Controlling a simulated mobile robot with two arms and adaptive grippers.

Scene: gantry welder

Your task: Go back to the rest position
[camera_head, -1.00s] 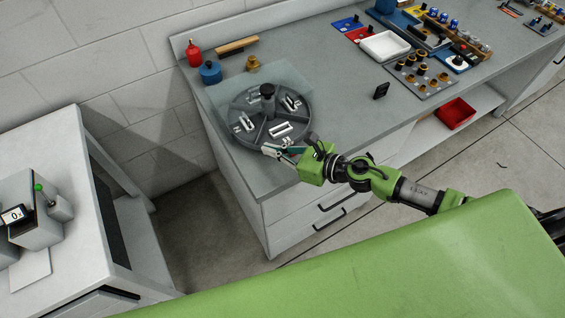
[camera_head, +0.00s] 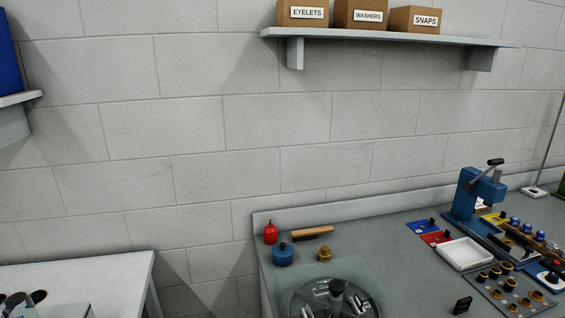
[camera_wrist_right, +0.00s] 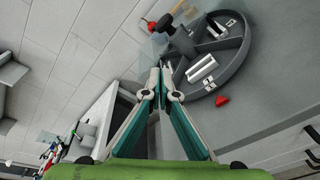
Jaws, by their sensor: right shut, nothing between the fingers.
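My right gripper (camera_wrist_right: 163,70) shows only in the right wrist view, with its fingertips together and nothing between them. It is over the near edge of the round grey compartment tray (camera_wrist_right: 238,55); I cannot tell the exact gap. White pieces lie in the tray's compartments. The tray (camera_head: 299,297) is also at the bottom of the head view, cut off by the frame edge, with a dark knob at its centre. My left gripper is not in view.
The grey workbench (camera_head: 395,270) carries a red bottle (camera_head: 270,233), a blue pot (camera_head: 283,256), a brass piece (camera_head: 324,254), a white tray (camera_head: 465,254) and a blue press (camera_head: 470,195). A wall shelf (camera_head: 390,37) holds labelled boxes. A white table (camera_head: 90,275) stands at left.

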